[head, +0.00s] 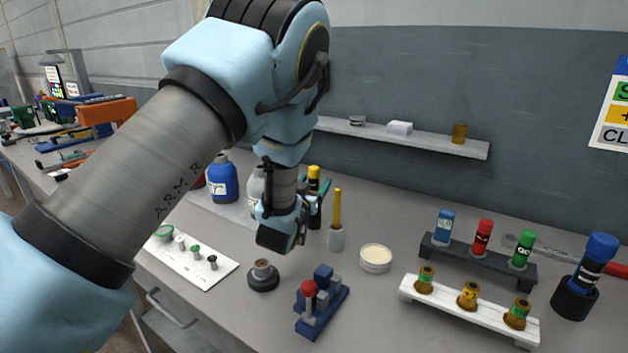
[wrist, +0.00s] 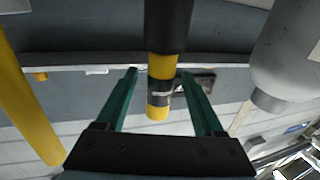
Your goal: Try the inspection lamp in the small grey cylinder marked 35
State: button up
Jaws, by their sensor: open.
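A black cylinder with a yellow end (head: 314,181), which looks like the inspection lamp, stands upright behind my wrist. It also shows in the wrist view (wrist: 160,66), between the two teal fingers of my gripper (wrist: 158,76). The fingers are open, one on each side of it, with a visible gap at each side. My wrist hides part of it in the head view. No number 35 is legible. A small grey cylinder (head: 357,120) lies on the wall shelf; it may be the one named, but I cannot read its marking.
A grey cup with a yellow rod (head: 337,237) stands close right of the lamp. A white bottle (wrist: 290,55) stands on its other side.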

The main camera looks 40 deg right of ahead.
jog(key=shift+d, duration=0.1)
grip_shut()
dwell(0.5)
